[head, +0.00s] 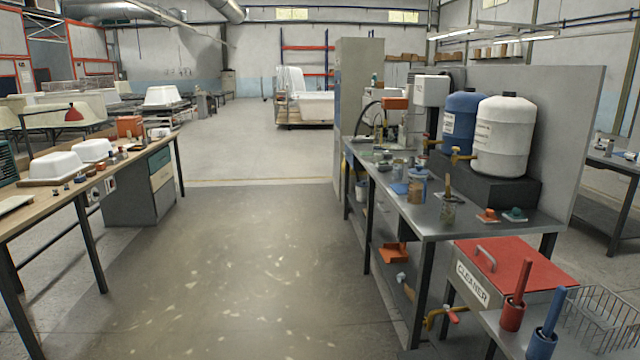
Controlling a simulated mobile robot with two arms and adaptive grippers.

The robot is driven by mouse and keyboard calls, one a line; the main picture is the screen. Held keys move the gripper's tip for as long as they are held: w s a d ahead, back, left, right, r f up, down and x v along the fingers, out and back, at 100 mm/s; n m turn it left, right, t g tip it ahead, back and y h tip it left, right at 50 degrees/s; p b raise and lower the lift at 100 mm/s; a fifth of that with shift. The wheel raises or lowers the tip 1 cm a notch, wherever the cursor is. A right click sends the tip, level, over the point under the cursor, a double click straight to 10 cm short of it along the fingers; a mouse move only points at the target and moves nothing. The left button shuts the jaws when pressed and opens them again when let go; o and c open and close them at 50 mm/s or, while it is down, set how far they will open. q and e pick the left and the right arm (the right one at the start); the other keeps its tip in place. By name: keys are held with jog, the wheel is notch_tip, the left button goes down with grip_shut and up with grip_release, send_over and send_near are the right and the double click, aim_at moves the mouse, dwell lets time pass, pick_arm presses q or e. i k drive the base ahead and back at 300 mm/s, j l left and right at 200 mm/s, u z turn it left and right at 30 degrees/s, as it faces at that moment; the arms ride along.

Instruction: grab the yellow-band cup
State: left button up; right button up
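On the metal bench (470,222) at the right, several small containers stand in front of the drums. A glass-like jar (448,214) near the bench's front has a brush-like stick upright in it. Another small pale container (398,168) stands farther back. I cannot tell which of these, if any, carries a yellow band; they are too small. Neither of my grippers shows in the head view.
A blue drum (461,120) and a white drum (503,135) with brass taps stand on the bench's dark riser. A red-lidded cleaner box (495,262) and wire basket (600,318) are at lower right. A wooden bench (50,205) is at left. The floor between is clear.

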aim_at(398, 165)
jog(key=i+j, duration=0.15)
jog(key=i, duration=1.5)
jog(key=i+z, duration=0.25)
jog(key=i, duration=0.35)
jog(key=i+z, duration=0.3)
jog(key=i, duration=0.35)
jog(key=i+j+z, duration=0.25)
jog(key=i, duration=0.35)
jog(key=l, duration=0.1)
